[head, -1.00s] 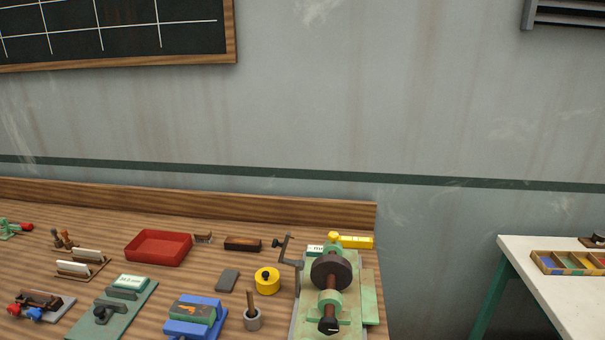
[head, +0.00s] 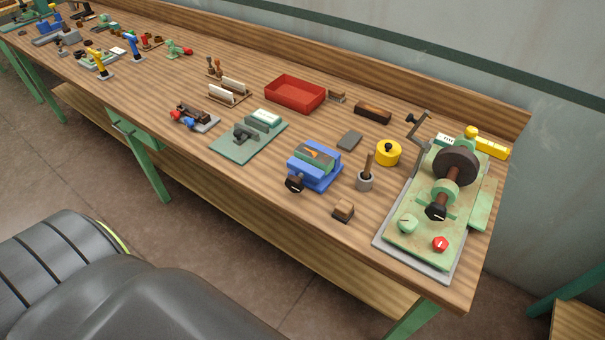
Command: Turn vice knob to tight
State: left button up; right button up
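A blue vice (head: 318,172) stands on the wooden bench in the middle of the head view. A dark green block with an orange-brown mark (head: 315,157) sits in its top. A black knob (head: 294,184) with a small pale mark is on the vice's front left side, near the bench's front edge. The mark is too small to read a setting from. Neither of my grippers is in view.
A green machine (head: 409,252) with black and red knobs stands right of the vice. A grey cup with a wooden handle (head: 365,181) and a small wooden block (head: 343,211) are close by. A green plate fixture (head: 236,148) is to the left. The bench edge (head: 262,212) is clear.

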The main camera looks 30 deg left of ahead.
aim_at(294, 183)
jog(key=k+j+u, duration=0.1)
jog(key=u, duration=0.8)
jog(key=j, duration=0.1)
